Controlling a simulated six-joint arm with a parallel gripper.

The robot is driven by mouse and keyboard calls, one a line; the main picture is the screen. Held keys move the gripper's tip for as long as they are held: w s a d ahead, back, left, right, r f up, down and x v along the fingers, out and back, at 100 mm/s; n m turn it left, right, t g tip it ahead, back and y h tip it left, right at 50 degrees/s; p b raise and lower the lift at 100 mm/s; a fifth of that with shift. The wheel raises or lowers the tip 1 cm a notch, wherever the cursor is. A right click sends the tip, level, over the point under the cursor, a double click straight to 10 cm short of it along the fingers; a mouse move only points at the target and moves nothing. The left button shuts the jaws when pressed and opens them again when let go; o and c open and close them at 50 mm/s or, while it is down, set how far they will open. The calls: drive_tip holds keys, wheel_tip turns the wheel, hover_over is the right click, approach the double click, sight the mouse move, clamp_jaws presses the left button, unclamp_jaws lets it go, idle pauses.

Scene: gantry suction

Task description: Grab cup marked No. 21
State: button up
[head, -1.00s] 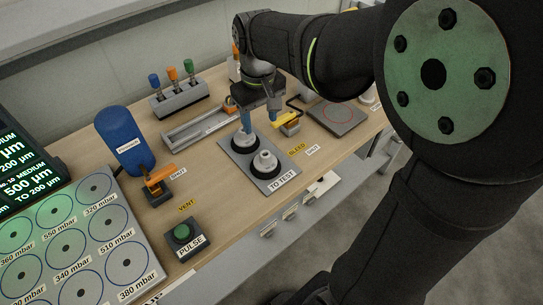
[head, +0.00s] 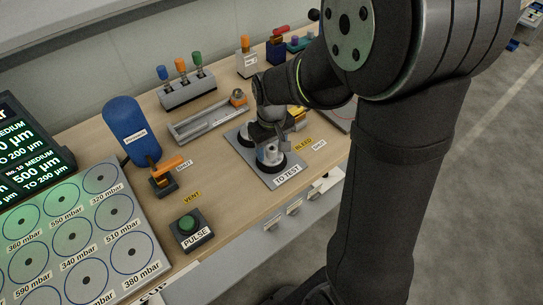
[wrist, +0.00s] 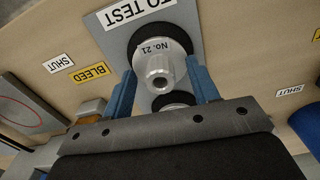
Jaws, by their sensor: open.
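The cup marked No. 21 (wrist: 155,58) is grey with a black lip and a hex-shaped neck. It stands on the grey TO TEST plate (wrist: 177,18); in the head view the cup (head: 270,157) is on the plate's front part. My gripper (wrist: 161,72) is open, its blue fingers on either side of the cup's neck, with gaps visible. A second cup (wrist: 174,99) is beside it on the plate, partly hidden by my gripper. In the head view my gripper (head: 270,142) is right over the front cup, and the fingers are mostly hidden.
A blue cylinder (head: 130,130), an orange-handled valve (head: 165,175) and a green PULSE button (head: 188,226) stand left of the plate. A rack with coloured knobs (head: 187,93) and a grey rail tray (head: 205,120) are behind. A marked grey panel (head: 85,230) is front left.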

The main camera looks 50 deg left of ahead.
drive_tip(key=c, duration=1.1)
drive_tip(key=shift+c, duration=0.2)
